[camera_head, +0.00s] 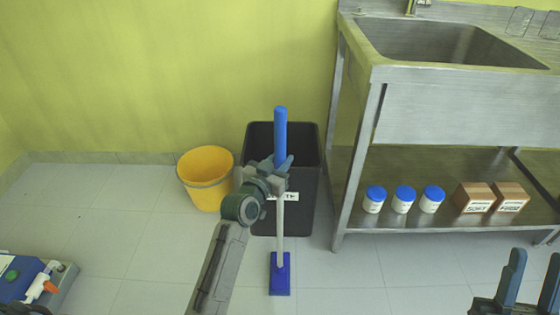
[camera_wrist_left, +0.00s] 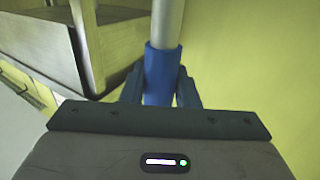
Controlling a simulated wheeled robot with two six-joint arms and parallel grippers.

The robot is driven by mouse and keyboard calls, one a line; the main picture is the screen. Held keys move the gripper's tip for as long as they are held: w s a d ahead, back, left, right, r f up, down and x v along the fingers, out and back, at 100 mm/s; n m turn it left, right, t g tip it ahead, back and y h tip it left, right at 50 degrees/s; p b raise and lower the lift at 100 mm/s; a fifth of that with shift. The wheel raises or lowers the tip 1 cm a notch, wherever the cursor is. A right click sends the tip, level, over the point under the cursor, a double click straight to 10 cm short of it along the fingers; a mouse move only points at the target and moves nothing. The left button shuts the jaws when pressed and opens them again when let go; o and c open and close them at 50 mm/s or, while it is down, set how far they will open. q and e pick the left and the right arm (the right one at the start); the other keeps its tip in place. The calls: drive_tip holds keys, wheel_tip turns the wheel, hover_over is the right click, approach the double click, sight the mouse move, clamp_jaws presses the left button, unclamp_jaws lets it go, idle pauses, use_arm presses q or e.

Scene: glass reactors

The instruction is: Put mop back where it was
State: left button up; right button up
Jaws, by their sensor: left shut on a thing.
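The mop (camera_head: 280,215) has a blue handle, a pale grey pole and a flat blue head. It stands upright in front of the black bin (camera_head: 309,185). I cannot tell whether its head touches the floor. My left gripper (camera_head: 279,163) is shut on the lower part of the blue handle. In the left wrist view the mop's blue grip (camera_wrist_left: 162,75) sits between the fingers of the left gripper (camera_wrist_left: 161,90), with the grey pole running out beyond it. My right gripper (camera_head: 536,262) is at the lower right, its fingers apart and empty.
A yellow bucket (camera_head: 205,180) stands left of the bin by the wall. At right is a steel sink table (camera_head: 460,105); its lower shelf holds blue-lidded jars (camera_head: 403,200) and brown boxes (camera_head: 490,198). A blue device (camera_head: 28,285) is at lower left. Floor between is clear.

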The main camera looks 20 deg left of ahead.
use_arm(q)
drive_tip(key=o, duration=1)
drive_tip(key=shift+c, duration=0.2)
drive_tip(key=shift+f, duration=0.1)
